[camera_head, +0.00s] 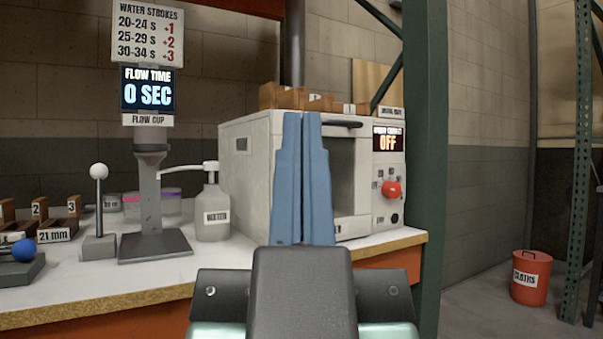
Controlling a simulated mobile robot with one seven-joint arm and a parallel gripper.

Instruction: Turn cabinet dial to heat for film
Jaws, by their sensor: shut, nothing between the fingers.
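The white cabinet (250,165) stands at the right end of the bench, with a dark window in its front.
A water pump bottle (213,212) and a flow cup stand (155,243) are left of the cabinet. A white-knobbed lever (99,172) and a blue ball (25,250) are further left. Wooden blocks (284,97) lie on the cabinet. A green post (424,130) rises close to its right side.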

